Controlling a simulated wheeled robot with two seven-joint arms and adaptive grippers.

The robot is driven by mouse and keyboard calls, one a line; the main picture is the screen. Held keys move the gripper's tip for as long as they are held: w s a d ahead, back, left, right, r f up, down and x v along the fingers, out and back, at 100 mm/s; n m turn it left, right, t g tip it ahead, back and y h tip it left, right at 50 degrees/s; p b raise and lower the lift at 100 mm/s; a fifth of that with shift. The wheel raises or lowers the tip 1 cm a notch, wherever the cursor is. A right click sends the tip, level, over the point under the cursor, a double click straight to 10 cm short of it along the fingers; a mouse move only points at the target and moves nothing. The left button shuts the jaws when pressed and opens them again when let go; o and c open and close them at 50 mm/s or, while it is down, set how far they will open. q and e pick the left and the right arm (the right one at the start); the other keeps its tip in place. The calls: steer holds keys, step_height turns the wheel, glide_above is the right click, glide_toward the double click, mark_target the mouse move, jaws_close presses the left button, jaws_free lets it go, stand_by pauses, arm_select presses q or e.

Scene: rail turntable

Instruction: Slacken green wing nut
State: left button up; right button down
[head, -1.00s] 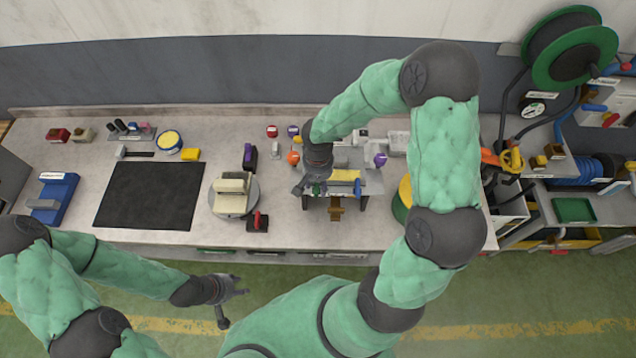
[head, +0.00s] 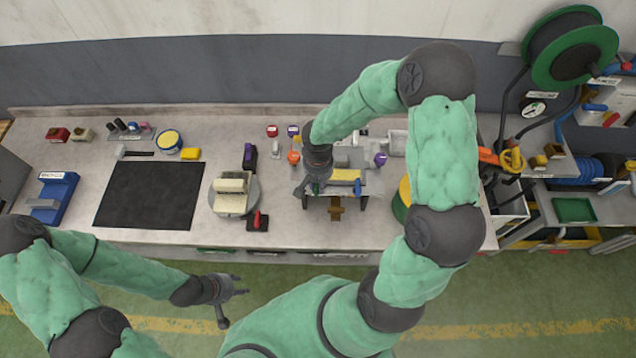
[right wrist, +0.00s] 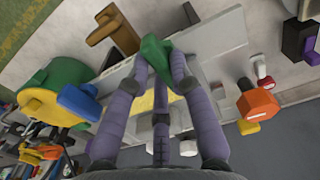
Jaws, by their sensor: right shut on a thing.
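The green wing nut (right wrist: 155,52) sits between the fingertips of my right gripper (right wrist: 157,62) in the right wrist view. The fingers touch it from both sides and are shut on it. In the head view my right gripper (head: 312,188) is over the front left of the grey fixture (head: 373,187), and only a bit of green shows there. My left gripper (head: 236,285) is empty, in front of the bench over the floor, with its fingers apart.
The fixture carries a yellow strip (head: 345,175), a blue handle (head: 357,187) and a brown block (head: 336,213). Orange (head: 293,157) and purple (head: 380,159) knobs flank it. A turntable (head: 250,198) with cream blocks stands left. The black mat (head: 150,195) is bare.

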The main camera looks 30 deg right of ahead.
steer(key=n+b, duration=0.1)
steer(key=n, duration=0.2)
steer(key=shift+w, duration=0.1)
steer(key=n, duration=0.5)
steer(key=shift+w, duration=0.1)
steer(key=n, duration=0.4)
steer(key=shift+n, duration=0.3)
steer(key=shift+w+n+p, duration=0.15)
steer(key=shift+n+p, duration=0.3)
steer(key=shift+n, duration=1.45)
steer(key=c, duration=1.1)
jaws_free()
